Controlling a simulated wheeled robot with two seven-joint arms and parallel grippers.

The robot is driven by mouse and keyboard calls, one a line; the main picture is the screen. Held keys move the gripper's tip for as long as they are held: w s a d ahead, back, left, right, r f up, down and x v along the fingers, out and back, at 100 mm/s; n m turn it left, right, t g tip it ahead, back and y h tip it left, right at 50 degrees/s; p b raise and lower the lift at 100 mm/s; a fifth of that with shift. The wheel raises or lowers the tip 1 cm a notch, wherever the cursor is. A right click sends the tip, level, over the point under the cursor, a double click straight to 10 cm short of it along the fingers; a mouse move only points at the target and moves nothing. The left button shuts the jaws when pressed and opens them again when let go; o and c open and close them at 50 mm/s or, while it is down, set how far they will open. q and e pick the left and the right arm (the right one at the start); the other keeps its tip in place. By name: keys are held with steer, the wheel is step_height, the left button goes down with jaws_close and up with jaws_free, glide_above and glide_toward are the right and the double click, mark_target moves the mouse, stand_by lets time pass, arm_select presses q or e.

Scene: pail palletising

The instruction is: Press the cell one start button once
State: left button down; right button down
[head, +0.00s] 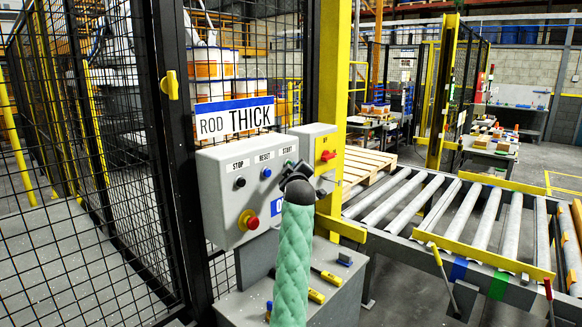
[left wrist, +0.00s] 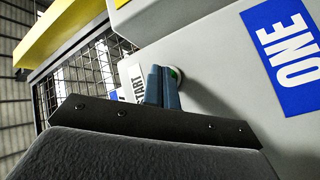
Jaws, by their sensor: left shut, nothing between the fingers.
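The grey control box (head: 222,190) hangs on the cell fence, with STOP, RESET and START labels. A dark button (head: 240,182) sits under STOP and a blue button (head: 266,173) under RESET. My left gripper (head: 289,167) is in front of the START spot and hides that button in the head view. In the left wrist view the shut fingers (left wrist: 163,84) are empty, their tips at the green start button (left wrist: 176,73), below the START label (left wrist: 132,80). I cannot tell whether they touch or press it. A blue ONE label (left wrist: 284,53) is beside it. My right gripper is not in view.
A red emergency knob (head: 249,220) on a yellow base is low on the box. A smaller grey box with a red switch (head: 327,155) is to the right. A roller conveyor (head: 440,215) runs right. Black mesh fence (head: 90,150) stands left. Pails (head: 208,68) stand behind.

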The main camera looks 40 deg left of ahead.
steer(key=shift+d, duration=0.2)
arm_select(q)
steer(key=shift+d, duration=0.15)
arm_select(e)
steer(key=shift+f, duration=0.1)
arm_select(q)
steer(key=shift+s+d, duration=0.1)
steer(key=shift+d, duration=0.6)
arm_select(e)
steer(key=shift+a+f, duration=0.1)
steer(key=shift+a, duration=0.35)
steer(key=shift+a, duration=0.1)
